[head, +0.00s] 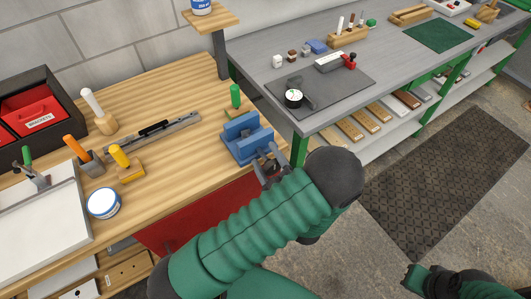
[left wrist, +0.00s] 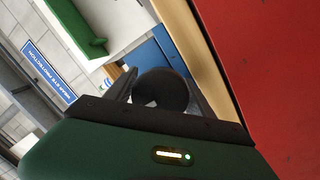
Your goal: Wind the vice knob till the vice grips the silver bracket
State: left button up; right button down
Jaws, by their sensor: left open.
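The blue vice (head: 247,139) sits at the right front corner of the wooden bench; part of it also shows in the left wrist view (left wrist: 175,52). I cannot make out the silver bracket between its jaws. My left gripper (head: 268,172) is at the front of the vice. In the left wrist view a dark round knob (left wrist: 160,88) lies between the fingers of the open left gripper (left wrist: 160,97); contact cannot be told. My right gripper (head: 414,278) is low at the right, away from the bench, its fingers unclear.
The wooden bench (head: 185,175) holds a metal rail (head: 180,130), a white-handled tool (head: 97,108), a yellow-handled tool (head: 126,162) and a round tin (head: 103,203). A red panel (left wrist: 270,60) is close beside the left gripper. A grey bench (head: 260,68) stands behind.

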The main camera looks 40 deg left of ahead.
pick_arm(q)
jog(key=shift+w+d+f, duration=0.1)
jog(key=shift+w+d, duration=0.05)
jog(key=shift+d, duration=0.1)
jog(key=shift+w+d, duration=0.1)
jog(key=shift+d, duration=0.05)
jog(key=shift+c, duration=1.1)
jog(key=shift+s+a, duration=0.2)
jog(key=shift+a, duration=0.15)
jog(key=c, duration=0.7)
jog(key=shift+w+d, duration=0.1)
jog(key=shift+c, duration=0.8)
pick_arm(e)
jog(key=shift+w+d, duration=0.15)
jog(key=shift+r, duration=0.1)
